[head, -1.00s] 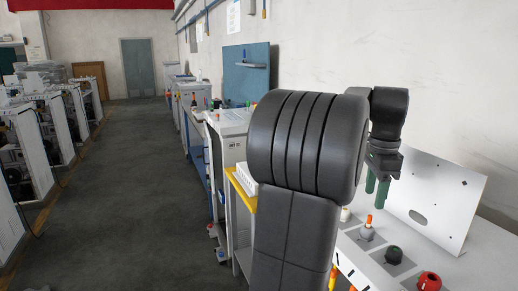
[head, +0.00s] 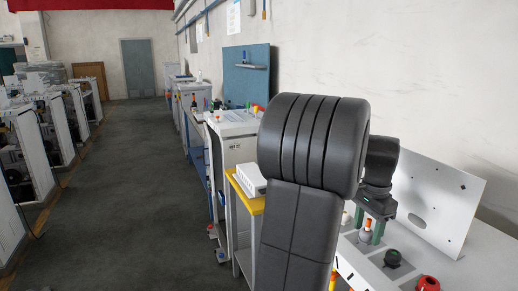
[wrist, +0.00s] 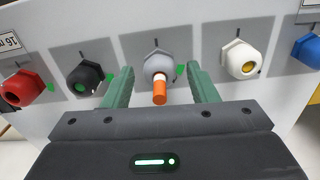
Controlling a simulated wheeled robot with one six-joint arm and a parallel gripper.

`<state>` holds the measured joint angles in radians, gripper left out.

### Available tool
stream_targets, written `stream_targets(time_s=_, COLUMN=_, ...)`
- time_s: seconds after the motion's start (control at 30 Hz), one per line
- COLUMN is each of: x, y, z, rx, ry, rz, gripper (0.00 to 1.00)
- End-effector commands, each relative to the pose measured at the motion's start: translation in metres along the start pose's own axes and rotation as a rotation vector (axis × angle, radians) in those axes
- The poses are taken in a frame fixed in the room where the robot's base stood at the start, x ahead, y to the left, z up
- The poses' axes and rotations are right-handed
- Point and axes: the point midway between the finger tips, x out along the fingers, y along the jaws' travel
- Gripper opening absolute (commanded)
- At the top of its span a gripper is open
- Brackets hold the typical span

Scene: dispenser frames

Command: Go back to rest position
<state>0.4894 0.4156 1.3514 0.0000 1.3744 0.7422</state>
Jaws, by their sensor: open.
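My gripper (head: 368,232) is low over the white bench panel in the head view, its green fingers pointing down. In the wrist view my gripper (wrist: 161,88) is open, one finger on each side of a grey fitting (wrist: 158,66) with an orange peg (wrist: 160,92) standing out of it. Gaps show between the fingers and the fitting, and nothing is held. The peg also shows between the fingers in the head view (head: 368,224). My arm hides part of the bench.
A black fitting (wrist: 85,77) and a red one (wrist: 22,88) are left of the grey fitting; a white one (wrist: 240,60) and a blue one (wrist: 307,50) are right. An upright metal plate (head: 437,205) stands close behind the gripper. The aisle floor (head: 110,190) is clear.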

Motion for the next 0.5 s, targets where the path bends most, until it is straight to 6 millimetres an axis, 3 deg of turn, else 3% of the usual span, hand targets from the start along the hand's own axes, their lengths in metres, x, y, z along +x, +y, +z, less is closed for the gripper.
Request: stream_targets(time_s=0.5, x=0.0009, y=0.0001, z=0.0001, rx=-0.408, ry=0.0, rz=0.0, gripper=0.53)
